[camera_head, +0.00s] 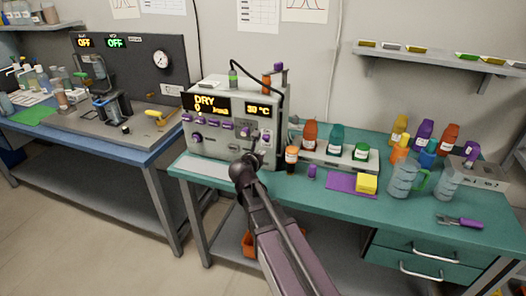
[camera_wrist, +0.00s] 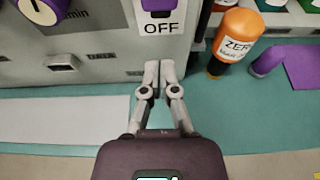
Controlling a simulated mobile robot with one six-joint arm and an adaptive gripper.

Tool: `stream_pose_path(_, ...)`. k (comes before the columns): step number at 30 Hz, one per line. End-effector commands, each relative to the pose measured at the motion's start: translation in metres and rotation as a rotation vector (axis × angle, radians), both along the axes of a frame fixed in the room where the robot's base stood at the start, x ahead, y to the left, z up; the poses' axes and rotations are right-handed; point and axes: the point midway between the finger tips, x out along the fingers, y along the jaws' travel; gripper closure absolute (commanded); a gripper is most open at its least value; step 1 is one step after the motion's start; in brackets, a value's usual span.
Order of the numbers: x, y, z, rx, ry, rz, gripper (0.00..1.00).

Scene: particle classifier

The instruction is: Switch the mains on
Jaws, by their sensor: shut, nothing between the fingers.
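The grey analyser box (camera_head: 225,90) stands on the teal bench, its orange displays lit with "DRY", "0" and "30 °C". In the wrist view, a purple switch (camera_wrist: 160,5) sits at the top edge, cut off by the frame. A white "OFF" label (camera_wrist: 163,28) is directly below it. My gripper (camera_wrist: 160,68) is shut and empty. Its fingertips appear below the label in the picture, close to the box's front; whether they touch it I cannot tell. In the head view my gripper (camera_head: 257,151) is at the box's lower right and hides part of that front.
An orange bottle (camera_wrist: 236,40) stands just right of my fingers. A purple knob (camera_wrist: 43,8) and a "DATA" port (camera_wrist: 62,62) are to the left. A white sheet (camera_head: 205,167) lies before the box. A yellow block (camera_head: 367,183) and a jug (camera_head: 405,179) are farther right.

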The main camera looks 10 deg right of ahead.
Motion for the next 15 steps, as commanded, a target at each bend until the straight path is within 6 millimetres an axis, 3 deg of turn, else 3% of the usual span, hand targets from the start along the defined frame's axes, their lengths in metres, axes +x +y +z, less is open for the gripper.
stream_pose_path(7, -0.035, 0.019, 0.016, -0.001, -0.001, 0.002, 1.00)
stream_pose_path(15, -0.054, 0.031, 0.022, -0.001, 0.000, 0.001, 1.00)
